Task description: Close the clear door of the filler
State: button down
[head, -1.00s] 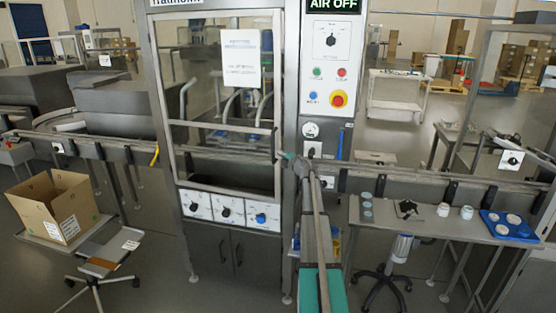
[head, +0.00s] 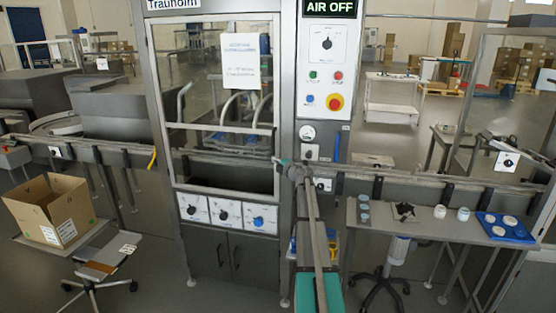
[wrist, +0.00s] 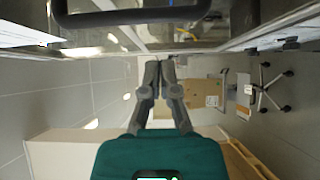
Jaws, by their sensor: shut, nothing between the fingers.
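The filler (head: 288,100) is a tall metal cabinet with a clear door (head: 200,100) in a pale metal frame on its front. The door looks flush or nearly flush with the cabinet; I cannot tell whether a small gap remains. My gripper (head: 282,163) is at the door's lower right edge, with my arm reaching up from below. In the wrist view my gripper's fingers (wrist: 160,62) are together and empty. A dark handle bar (wrist: 130,16) crosses the top of that view, apart from the fingertips. Contact with the door cannot be told.
The control panel (head: 325,70) with a red stop button stands right of the door. A conveyor rail (head: 420,184) runs out to the right, above a side table (head: 400,222) with jars and a blue tray (head: 506,228). An open carton (head: 52,208) stands at left.

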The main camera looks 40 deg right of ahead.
jog(key=s+d, duration=0.6)
jog(key=d, duration=0.2)
jog(key=shift+w, duration=0.1)
dwell(0.6)
jog(key=w+a+r+m+g+h, duration=0.1)
jog(key=w+a+m+h, duration=0.1)
jog(key=a+m+h, duration=0.8)
jog(key=s+a+f+m+g+y, duration=0.1)
jog(key=s+a+f+m+g, duration=0.2)
jog(key=a, duration=0.5)
jog(key=s+a+f+m+g+y, duration=0.1)
jog(key=a+f+m+g, duration=0.25)
jog(key=a, duration=0.45)
jog(key=s+a+f+g+y, duration=0.3)
jog(key=s+a, duration=0.5)
jog(key=a, duration=0.3)
jog(key=s+a+f+g+y, duration=0.3)
jog(key=s+a, duration=0.5)
jog(key=a, duration=0.4)
jog(key=s+a+f+g+y, duration=0.3)
jog(key=s+a+f, duration=0.4)
jog(key=a, duration=0.5)
jog(key=shift+s+a+m+g, duration=0.25)
jog(key=shift+s+m+g, duration=0.2)
jog(key=shift+s+g, duration=0.35)
